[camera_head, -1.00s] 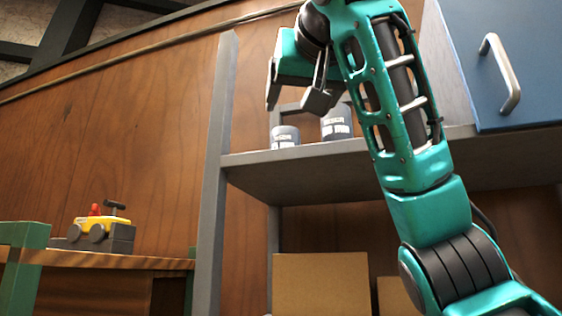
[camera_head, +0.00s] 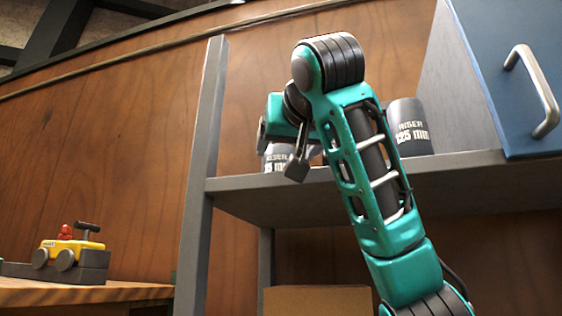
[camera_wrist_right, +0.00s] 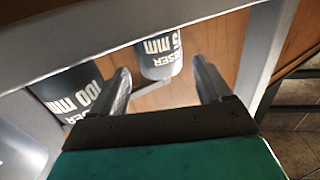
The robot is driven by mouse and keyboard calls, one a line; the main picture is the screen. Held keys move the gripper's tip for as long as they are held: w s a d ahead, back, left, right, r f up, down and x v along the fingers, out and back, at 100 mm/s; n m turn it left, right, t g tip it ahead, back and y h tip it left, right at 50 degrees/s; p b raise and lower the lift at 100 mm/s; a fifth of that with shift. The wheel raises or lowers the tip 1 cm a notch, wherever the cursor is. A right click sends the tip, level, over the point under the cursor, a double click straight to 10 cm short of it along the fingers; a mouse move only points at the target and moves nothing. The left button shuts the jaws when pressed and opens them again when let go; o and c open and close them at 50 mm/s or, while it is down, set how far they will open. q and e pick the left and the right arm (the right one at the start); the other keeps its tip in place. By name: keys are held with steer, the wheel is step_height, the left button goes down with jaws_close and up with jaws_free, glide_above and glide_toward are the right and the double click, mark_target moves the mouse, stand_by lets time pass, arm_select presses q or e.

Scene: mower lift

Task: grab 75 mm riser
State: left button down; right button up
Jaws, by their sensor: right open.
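A short grey riser (camera_head: 277,160) with white lettering ending in "5 MM" stands on the shelf in the head view, partly hidden by my right gripper (camera_head: 280,150). In the right wrist view this riser (camera_wrist_right: 160,56), reading "5 mm", shows just beyond and between the spread fingertips of my right gripper (camera_wrist_right: 162,78), which is open and empty. A riser marked 100 mm (camera_wrist_right: 70,92) is left of the fingers there. A riser marked 125 MM (camera_head: 410,128) stands farther right in the head view. My left gripper is not in view.
The grey shelf (camera_head: 470,168) has an upright post (camera_head: 203,170) at its left end. A blue cabinet door (camera_head: 510,60) with a metal handle is at right. A cardboard box (camera_head: 318,300) is below. A yellow toy mower (camera_head: 72,250) sits at lower left.

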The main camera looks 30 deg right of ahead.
mark_target(285, 153)
steer(key=p+x, duration=0.1)
steer(key=x, duration=0.4)
steer(key=shift+d+r+p, duration=0.15)
steer(key=shift+p, duration=0.25)
steer(key=shift+w, duration=0.25)
steer(key=shift+c, duration=0.3)
steer(key=c, duration=0.9)
